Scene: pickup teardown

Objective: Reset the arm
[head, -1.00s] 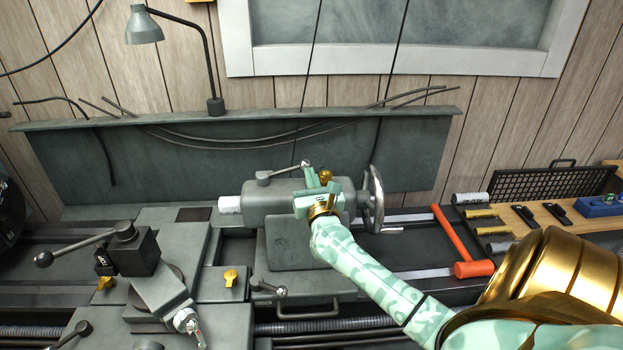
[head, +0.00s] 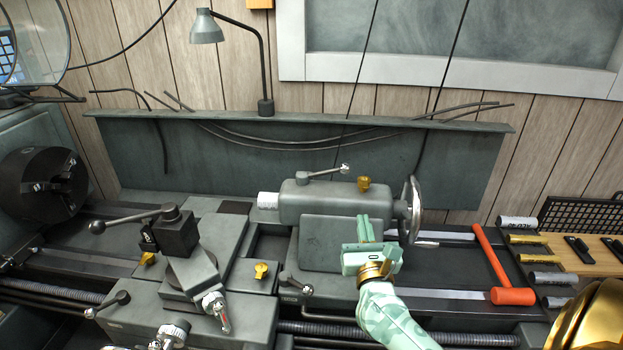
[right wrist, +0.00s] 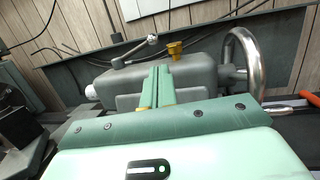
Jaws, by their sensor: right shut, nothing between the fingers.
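My right gripper (head: 364,228) is in front of the grey lathe tailstock (head: 322,204), near its right end. In the right wrist view its two green fingers (right wrist: 158,86) lie together with nothing between them, pointing at the tailstock body (right wrist: 180,78). The tailstock carries a clamp lever (head: 325,172) and a brass knob (head: 364,184) on top, and a handwheel (head: 414,209) at its right end. The gripper looks apart from the lever, knob and handwheel. My left gripper is not in view.
An orange hammer (head: 502,280) lies right of the tailstock. The tool post (head: 172,232) with its handle stands at left, and the chuck (head: 42,185) further left. A lamp (head: 207,28) stands on the backsplash. A wooden board (head: 573,254) lies at far right.

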